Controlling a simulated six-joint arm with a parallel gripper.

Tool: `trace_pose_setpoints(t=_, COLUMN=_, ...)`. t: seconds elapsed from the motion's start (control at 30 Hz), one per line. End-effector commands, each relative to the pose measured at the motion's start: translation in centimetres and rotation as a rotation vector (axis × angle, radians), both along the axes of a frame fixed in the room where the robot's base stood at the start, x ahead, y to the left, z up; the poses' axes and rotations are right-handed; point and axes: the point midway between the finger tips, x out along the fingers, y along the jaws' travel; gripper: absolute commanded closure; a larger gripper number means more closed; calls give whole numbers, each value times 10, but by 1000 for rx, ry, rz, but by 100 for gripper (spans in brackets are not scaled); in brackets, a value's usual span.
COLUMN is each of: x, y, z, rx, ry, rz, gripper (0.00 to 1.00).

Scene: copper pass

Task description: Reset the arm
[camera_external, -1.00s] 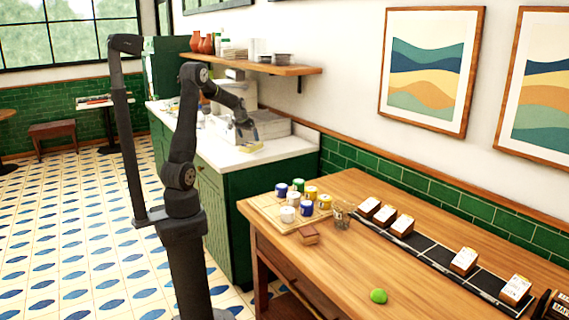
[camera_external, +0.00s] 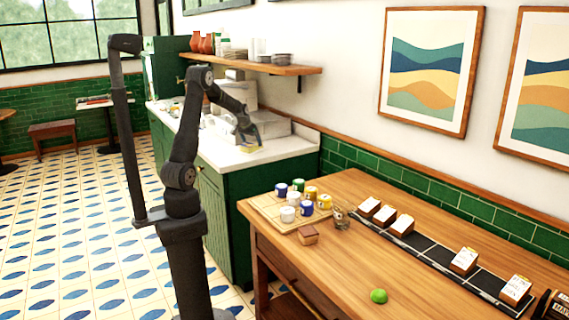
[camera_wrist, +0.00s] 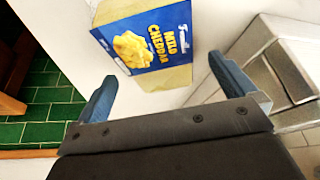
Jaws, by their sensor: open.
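My gripper (camera_external: 249,137) is open at the end of my arm, low over the white counter at the back. In the wrist view its two blue-grey fingers (camera_wrist: 167,88) stand wide apart with nothing between their tips. A blue and yellow box marked "Mild Cheddar" (camera_wrist: 146,42) lies on the white surface just beyond the fingertips. In the external view only a small yellow part of the box (camera_external: 249,149) shows beneath my gripper. I cannot tell whether a finger touches it.
A grey appliance (camera_wrist: 292,60) stands close on the right in the wrist view. A wooden shelf (camera_external: 270,69) hangs above the counter (camera_external: 225,152). The wooden table (camera_external: 330,265) holds a board with several cups (camera_external: 307,208), a black strip with small boxes, and a green object (camera_external: 379,296).

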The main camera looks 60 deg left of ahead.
Motion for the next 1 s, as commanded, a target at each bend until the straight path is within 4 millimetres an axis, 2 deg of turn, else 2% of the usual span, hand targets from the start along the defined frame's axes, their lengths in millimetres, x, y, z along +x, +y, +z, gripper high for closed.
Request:
trace_pose_setpoints(t=0.13, x=0, y=0, z=-7, rx=-2, ry=1, rz=0, gripper=0)
trace_pose_setpoints(t=0.27, x=-1, y=0, z=-25, rx=-3, ry=3, rz=1, gripper=0)
trace_pose_setpoints(t=0.93, x=-44, y=-18, z=94, rx=3, ry=-3, rz=-1, gripper=0)
trace_pose_setpoints(t=1.0, x=-37, y=-16, z=73, rx=-3, ry=5, rz=0, gripper=0)
